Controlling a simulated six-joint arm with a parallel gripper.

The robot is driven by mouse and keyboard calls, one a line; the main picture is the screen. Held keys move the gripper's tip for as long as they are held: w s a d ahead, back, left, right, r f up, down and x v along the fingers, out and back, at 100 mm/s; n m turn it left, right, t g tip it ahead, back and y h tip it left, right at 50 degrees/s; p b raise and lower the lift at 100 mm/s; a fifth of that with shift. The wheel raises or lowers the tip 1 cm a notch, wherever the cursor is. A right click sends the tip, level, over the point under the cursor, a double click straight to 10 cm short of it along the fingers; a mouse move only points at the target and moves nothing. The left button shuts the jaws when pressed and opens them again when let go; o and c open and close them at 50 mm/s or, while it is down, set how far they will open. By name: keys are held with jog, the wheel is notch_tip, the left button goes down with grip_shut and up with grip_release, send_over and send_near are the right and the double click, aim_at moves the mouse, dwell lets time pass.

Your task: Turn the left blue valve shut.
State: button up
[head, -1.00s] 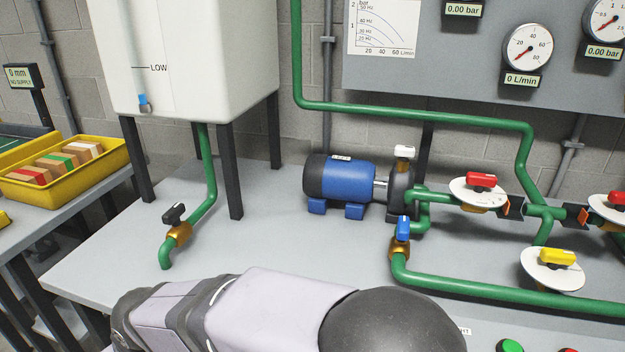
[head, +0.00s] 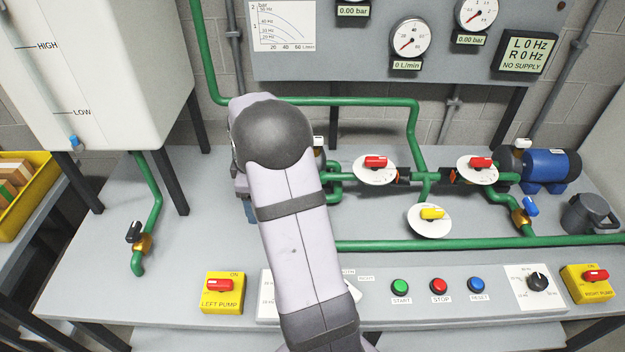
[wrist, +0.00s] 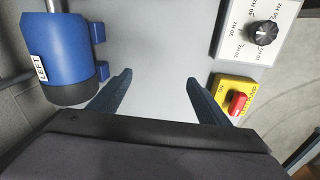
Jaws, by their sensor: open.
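The left blue valve is hidden behind my arm in the head view and does not show in the wrist view. My gripper (wrist: 160,80) is open and empty in the wrist view, its fingers apart above the grey bench. The left pump's blue motor (wrist: 64,50), labelled LEFT, lies to the left of the fingers. In the head view my arm covers most of that motor, and my gripper is hidden there. Another blue-handled valve (head: 530,206) stands on the right side, beside the right pump motor (head: 551,168).
The yellow left pump switch (wrist: 235,97) is right of the fingers, with a speed dial (wrist: 263,33) above it. Green pipes (head: 450,243) cross the bench. Red valves (head: 376,162) and a yellow valve (head: 431,213) stand right of my arm. A black-handled valve (head: 135,231) is at left.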

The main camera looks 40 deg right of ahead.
jog(key=shift+n+g+y, duration=0.3)
jog(key=shift+g, duration=0.3)
jog(key=s+d+p, duration=0.2)
jog(key=s+d, duration=0.1)
jog(key=d, duration=0.1)
jog(key=s+d+r+p, duration=0.1)
jog(key=s+d+p, duration=0.1)
jog(key=d, duration=0.3)
jog(key=s+d+r+p, duration=0.1)
jog(key=s+d+p, duration=0.1)
jog(key=s+d, duration=0.2)
jog(key=shift+s+d+r, duration=0.15)
jog(key=shift+d+r, duration=0.1)
jog(key=shift+d, duration=0.2)
jog(key=shift+s+d, duration=0.3)
jog(key=shift+f, duration=0.1)
jog(key=shift+f+p, duration=1.45)
jog(key=shift+f, duration=2.25)
jog(key=c, duration=1.1)
